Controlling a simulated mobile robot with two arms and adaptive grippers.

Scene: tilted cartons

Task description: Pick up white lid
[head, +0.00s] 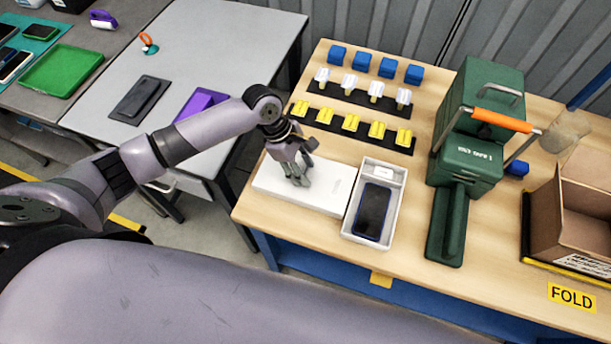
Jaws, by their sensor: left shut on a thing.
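The white lid (325,195) is a flat white box cover near the front left of the wooden table (415,265). My left gripper (297,180) points down over the lid's middle and is shut on it; its fingers hide the part they grip. I cannot tell whether the lid is lifted off the table. Right beside it is an open white box tray (349,228) holding a dark phone (372,210) and a small white piece at its far end. My right gripper is not in view.
Rows of blue blocks (362,62), white pieces and yellow pieces (351,122) stand behind the lid. A green press (468,150) with an orange handle is to the right. An open cardboard carton (570,218) is at the far right. A grey table (215,50) is at the left.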

